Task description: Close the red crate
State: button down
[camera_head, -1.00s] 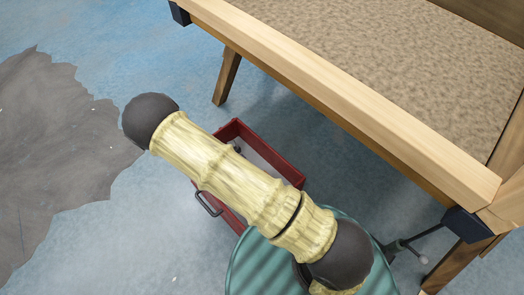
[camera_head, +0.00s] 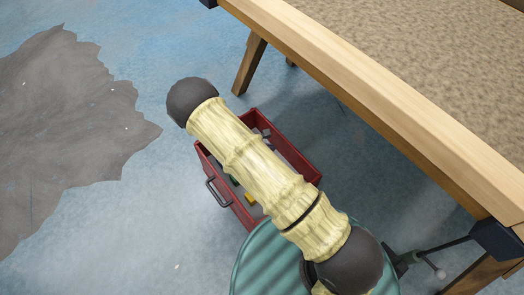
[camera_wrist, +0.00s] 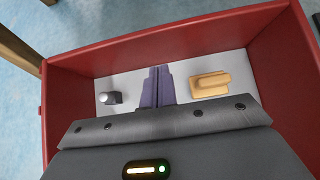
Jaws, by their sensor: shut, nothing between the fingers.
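The red crate (camera_head: 285,146) stands on the floor with its top open. A dark handle (camera_head: 217,192) is on its left side. My arm crosses over it in the head view and hides much of its inside. In the wrist view the crate's red wall (camera_wrist: 170,40) surrounds a pale floor. My gripper (camera_wrist: 157,72) shows there as two purple fingers held together. They point into or over the open crate, and I cannot tell how deep they are. A yellow block (camera_wrist: 209,85) and a small dark and silver item (camera_wrist: 110,97) lie inside.
A wooden workbench-like frame (camera_head: 370,90) with a brown speckled top stands at the right, with its leg (camera_head: 249,65) behind the crate. A dark grey patch (camera_head: 70,120) covers the floor at left. Blue floor left of the crate is clear.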

aim_at(285, 142)
jog(key=w+d+b, duration=0.1)
jog(key=w+d+f, duration=0.1)
jog(key=d, duration=0.1)
jog(key=shift+w+d+b, duration=0.1)
jog(key=shift+d+b, duration=0.05)
jog(key=shift+b, duration=0.25)
jog(key=shift+w+d+r, duration=0.2)
jog(key=shift+d, duration=0.15)
jog(key=shift+w, duration=0.1)
